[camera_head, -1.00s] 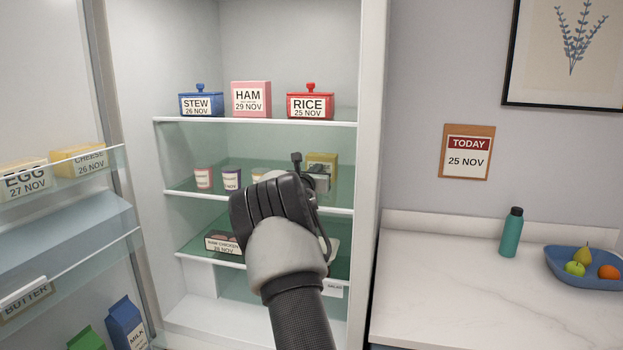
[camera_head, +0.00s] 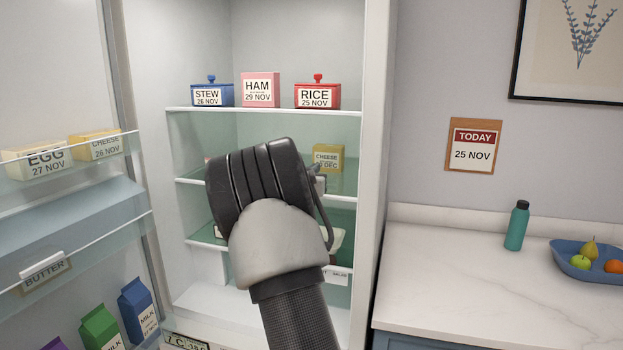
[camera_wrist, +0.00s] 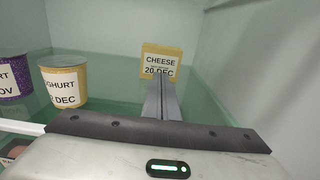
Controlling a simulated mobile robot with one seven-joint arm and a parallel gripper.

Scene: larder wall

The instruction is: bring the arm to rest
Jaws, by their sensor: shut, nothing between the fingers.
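My arm reaches into the open fridge at the middle shelf. The wrist and hand hide most of my gripper in the head view; a grey part of it shows at the right of the hand. In the wrist view my gripper (camera_wrist: 161,90) is shut and empty, its fingers pointing toward a yellow cheese box (camera_wrist: 162,62) dated 20 DEC. The cheese box also shows in the head view (camera_head: 328,156), just above the grey part. I cannot tell the gap between the fingertips and the box.
A yoghurt pot (camera_wrist: 63,85) stands left of the fingers. Glass shelves lie above and below; a stew pot (camera_head: 211,92), ham box (camera_head: 260,89) and rice pot (camera_head: 317,94) stand on top. The fridge door (camera_head: 75,215) is open at left. A worktop (camera_head: 480,285) lies right.

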